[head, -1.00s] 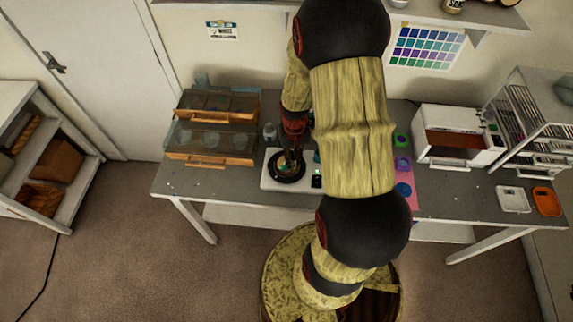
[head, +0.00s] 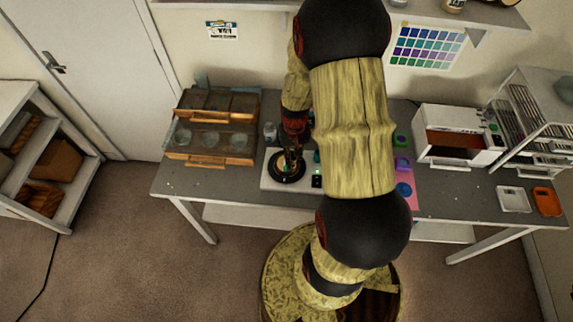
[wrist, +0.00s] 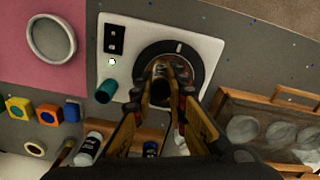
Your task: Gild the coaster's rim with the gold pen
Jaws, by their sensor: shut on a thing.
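My gripper (wrist: 170,95) is shut on a slim, dark-looking pen (wrist: 162,80), seen nearly end-on between the fingers in the wrist view. It is over the black round turntable (wrist: 205,58), which is set in a white base plate (wrist: 125,35). In the head view my gripper (head: 291,158) is above the same turntable (head: 289,178). A small patch of green and brown shows at its middle, perhaps the coaster. The fingers hide most of that spot. I cannot tell whether the pen's tip touches the rim.
A wooden drawer unit (head: 212,148) stands left of the plate. A pink mat (head: 408,204) and white oven (head: 452,120) lie to the right. My arm hides the table's middle.

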